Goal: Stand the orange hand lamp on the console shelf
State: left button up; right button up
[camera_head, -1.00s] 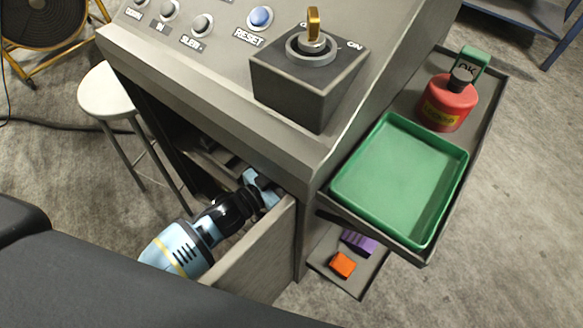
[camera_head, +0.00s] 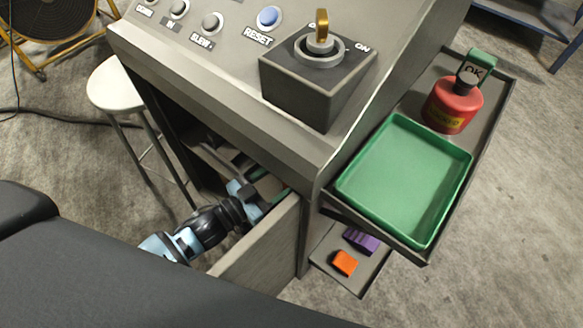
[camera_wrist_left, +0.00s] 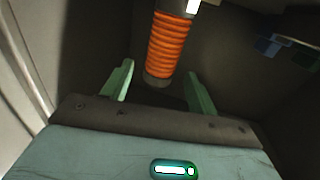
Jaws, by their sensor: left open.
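The orange hand lamp (camera_wrist_left: 166,45) shows in the left wrist view as a ribbed orange cylinder with a dark end. It lies ahead of my left gripper (camera_wrist_left: 160,85), roughly between the lines of its two green fingers. The fingers are spread, and I see no contact with the lamp. In the head view my left gripper (camera_head: 266,192) reaches into the open drawer or bin at the console's front. The lamp cannot be made out there. The console's side shelf (camera_head: 490,108) is at the right. My right gripper is not in view.
A green tray (camera_head: 343,185) and a red container (camera_head: 449,105) take up much of the side shelf. A lower ledge holds an orange block (camera_head: 345,263) and a purple block (camera_head: 361,241). The drawer's front panel (camera_head: 262,250) stands beside my left arm. A stool (camera_head: 115,88) is at left.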

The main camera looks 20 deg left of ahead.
pick_arm(q)
jog(key=v, duration=0.6)
dwell(0.6)
